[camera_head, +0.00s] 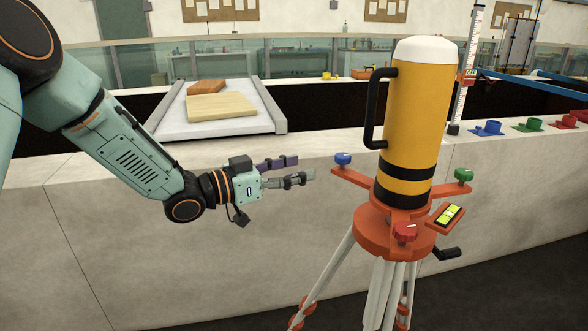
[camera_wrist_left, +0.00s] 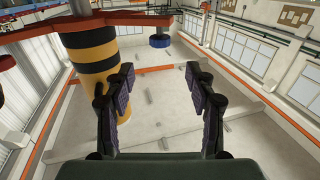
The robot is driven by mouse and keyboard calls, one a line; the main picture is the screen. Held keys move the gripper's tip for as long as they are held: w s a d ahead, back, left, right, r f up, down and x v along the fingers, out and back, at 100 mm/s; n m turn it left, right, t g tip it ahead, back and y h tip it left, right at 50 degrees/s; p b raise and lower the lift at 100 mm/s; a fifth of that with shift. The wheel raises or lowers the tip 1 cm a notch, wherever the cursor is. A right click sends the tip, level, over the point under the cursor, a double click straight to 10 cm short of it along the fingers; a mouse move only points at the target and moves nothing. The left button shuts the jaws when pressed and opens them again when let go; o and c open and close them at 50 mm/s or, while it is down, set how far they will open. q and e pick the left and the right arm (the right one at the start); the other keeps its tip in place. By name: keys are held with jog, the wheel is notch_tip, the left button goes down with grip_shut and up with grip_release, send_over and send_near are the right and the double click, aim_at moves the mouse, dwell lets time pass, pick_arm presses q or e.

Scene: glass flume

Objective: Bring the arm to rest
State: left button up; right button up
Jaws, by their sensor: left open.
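My left arm comes in from the left in the head view. Its gripper (camera_head: 298,169) is open and empty, in front of the pale wall and left of the tripod's orange head (camera_head: 372,236). In the left wrist view the two fingers of the gripper (camera_wrist_left: 161,108) stand apart with nothing between them. A yellow cylinder (camera_head: 413,118) with black bands, a white top and a black side handle stands upright on the tripod head. Its banded part also shows in the left wrist view (camera_wrist_left: 90,55), beside the left finger. My right gripper is in neither view.
The tripod head carries blue (camera_head: 343,159), green (camera_head: 463,175) and red (camera_head: 405,232) knobs and a level vial (camera_head: 448,215). Behind is a ledge with a grey tray (camera_head: 172,129) holding boards. Blue, red and green pieces sit on the right ledge.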

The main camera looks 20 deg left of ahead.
pick_arm(q)
jog(key=shift+f, duration=0.1)
jog(key=s+f+n+g+y+b, duration=0.2)
jog(key=s+f+n+y, duration=0.15)
jog(key=f, duration=0.65)
jog(key=s+f+n+g+y+b, duration=0.1)
jog(key=s+f+n+y+b, duration=0.3)
jog(key=f, duration=0.6)
jog(key=s+f+n+g+y+p, duration=0.1)
jog(key=s+f+g+y, duration=0.1)
jog(key=s+f, duration=0.5)
jog(key=s+a+f+g+y+b, duration=0.1)
jog(key=s+f+g+b, duration=0.7)
jog(key=s+f, duration=1.5)
jog(key=s+y+b, duration=0.1)
jog(key=s, duration=0.2)
jog(key=shift+s+g, duration=0.3)
